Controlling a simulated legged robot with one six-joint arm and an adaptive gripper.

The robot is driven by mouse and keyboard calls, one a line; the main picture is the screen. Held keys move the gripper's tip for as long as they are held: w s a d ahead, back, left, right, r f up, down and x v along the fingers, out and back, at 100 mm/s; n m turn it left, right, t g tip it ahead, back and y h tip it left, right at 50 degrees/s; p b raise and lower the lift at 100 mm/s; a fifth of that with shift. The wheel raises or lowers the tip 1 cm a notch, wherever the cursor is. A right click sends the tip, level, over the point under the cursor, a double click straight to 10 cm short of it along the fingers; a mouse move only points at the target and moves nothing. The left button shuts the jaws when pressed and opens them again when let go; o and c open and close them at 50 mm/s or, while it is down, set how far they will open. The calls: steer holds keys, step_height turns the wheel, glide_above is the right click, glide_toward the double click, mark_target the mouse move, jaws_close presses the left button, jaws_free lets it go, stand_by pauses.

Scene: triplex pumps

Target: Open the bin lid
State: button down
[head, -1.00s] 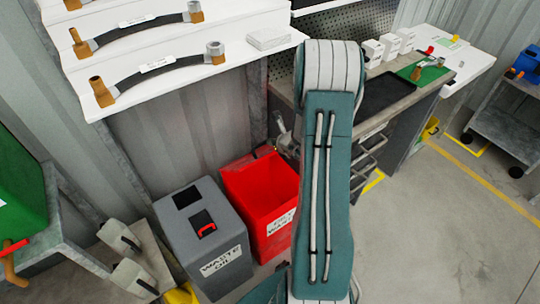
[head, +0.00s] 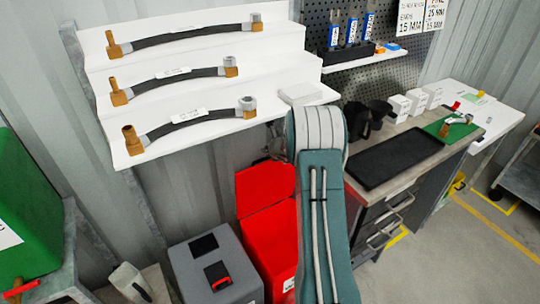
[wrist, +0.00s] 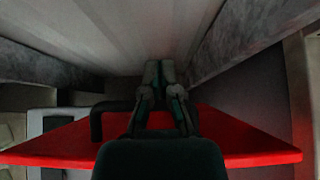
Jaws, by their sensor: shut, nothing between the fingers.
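The red bin (head: 268,244) stands beside the grey waste oil bin, partly hidden behind my arm. Its red lid (head: 265,187) is raised and stands up at the back of the bin, near the wall. In the wrist view the red lid (wrist: 245,146) spans the lower picture, with a dark handle (wrist: 96,124) to the left of my gripper. My gripper (wrist: 165,68) is shut and empty, with its fingers beyond the lid's edge toward the wall. I cannot tell whether it touches the lid. In the head view my arm hides most of the gripper.
A grey bin (head: 215,268) with a red handle stands at the left. White stepped shelves (head: 200,100) with hoses hang above the bins. A workbench (head: 412,150) with a black tray (head: 395,158) is to the right. The floor (head: 455,255) at the right is clear.

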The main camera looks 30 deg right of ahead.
steer(key=shift+w+d+f, duration=0.2)
steer(key=shift+w+f, duration=0.05)
steer(key=shift+w, duration=0.4)
steer(key=shift+s+r, duration=0.1)
steer(key=v, duration=1.1)
steer(key=shift+s, duration=0.25)
steer(key=shift+a+r, duration=0.1)
